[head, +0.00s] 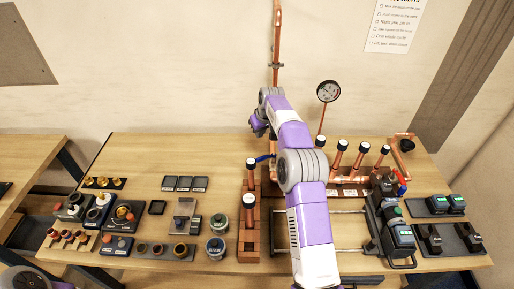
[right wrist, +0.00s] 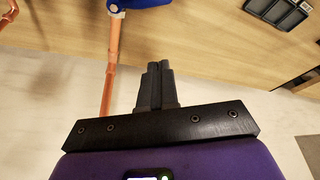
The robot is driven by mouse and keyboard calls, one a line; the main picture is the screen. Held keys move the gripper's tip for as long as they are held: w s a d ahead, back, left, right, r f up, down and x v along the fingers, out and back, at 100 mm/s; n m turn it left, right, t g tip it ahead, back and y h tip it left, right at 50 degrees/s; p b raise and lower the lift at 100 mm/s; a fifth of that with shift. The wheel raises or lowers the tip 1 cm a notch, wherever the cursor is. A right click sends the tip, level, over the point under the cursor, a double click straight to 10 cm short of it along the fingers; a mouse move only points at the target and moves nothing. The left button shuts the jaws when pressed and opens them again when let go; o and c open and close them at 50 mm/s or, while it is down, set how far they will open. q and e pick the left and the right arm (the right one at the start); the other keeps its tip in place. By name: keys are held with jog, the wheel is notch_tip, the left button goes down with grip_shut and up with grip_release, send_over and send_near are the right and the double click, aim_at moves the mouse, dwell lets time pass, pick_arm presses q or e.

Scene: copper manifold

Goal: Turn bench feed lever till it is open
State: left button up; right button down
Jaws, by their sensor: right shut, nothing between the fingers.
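A blue lever handle (head: 264,158) sits by the vertical copper pipe (head: 277,45) at the back of the bench, partly hidden behind my right arm in the head view. A blue part (right wrist: 140,3) on a copper pipe (right wrist: 113,60) also shows at the top edge of the right wrist view. I cannot tell from any label which lever is the bench feed. My right gripper (right wrist: 157,68) is shut and empty, with its fingertips apart from the blue part and the pipe. In the head view its fingers are hidden by my arm.
A round gauge (head: 328,91) stands behind the copper manifold with several black-topped posts (head: 340,150). A red handle (head: 402,188) is at its right. Trays of fittings and jars crowd the left of the wooden bench (head: 140,150). Black tools (head: 400,236) stand at right.

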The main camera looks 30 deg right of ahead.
aim_at(266, 157)
notch_tip(266, 157, down, 10)
jog(key=p, duration=0.1)
jog(key=shift+s, duration=0.3)
dwell(0.6)
jog(key=shift+d, duration=0.1)
dwell(0.4)
